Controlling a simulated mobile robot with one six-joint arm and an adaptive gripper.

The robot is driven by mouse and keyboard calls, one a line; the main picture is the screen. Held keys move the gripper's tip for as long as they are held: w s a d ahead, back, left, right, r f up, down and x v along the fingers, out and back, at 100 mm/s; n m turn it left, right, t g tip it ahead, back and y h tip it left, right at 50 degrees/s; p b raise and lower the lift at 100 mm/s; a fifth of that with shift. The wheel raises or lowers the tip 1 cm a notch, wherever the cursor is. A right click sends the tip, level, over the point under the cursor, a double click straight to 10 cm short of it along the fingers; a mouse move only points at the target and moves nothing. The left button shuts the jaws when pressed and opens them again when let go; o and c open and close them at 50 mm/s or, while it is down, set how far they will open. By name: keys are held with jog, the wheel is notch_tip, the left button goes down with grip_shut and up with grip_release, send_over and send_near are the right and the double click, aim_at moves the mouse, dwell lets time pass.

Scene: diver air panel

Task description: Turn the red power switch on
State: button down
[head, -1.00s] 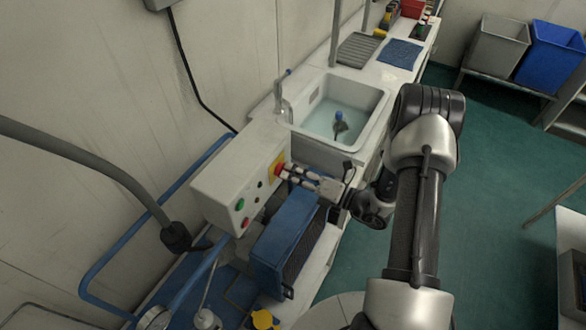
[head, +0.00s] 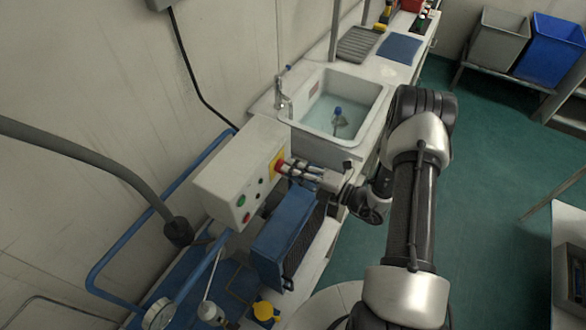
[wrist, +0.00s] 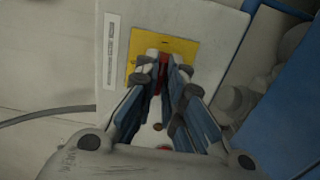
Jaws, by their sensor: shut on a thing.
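The red power switch (head: 280,167) is on a yellow plate (head: 273,163) at the right end of the white control box (head: 215,180). My gripper (head: 288,168) reaches the switch from the right, with its fingertips at the plate. In the wrist view, my gripper (wrist: 163,72) is shut on the red switch (wrist: 163,75), which shows as a thin red strip between the fingers. The yellow plate (wrist: 182,48) shows around the fingertips. The fingers hide most of the switch, so I cannot tell its angle.
Green and red buttons (head: 240,201) are on the same box face. A sink (head: 343,100) with water is behind my gripper. A blue box (head: 280,240) stands below it. Blue pipes run along the left. The green floor (head: 480,200) at right is open.

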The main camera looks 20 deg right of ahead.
dwell(0.3)
jog(key=c, duration=1.7)
grip_release()
jog(key=v, duration=1.2)
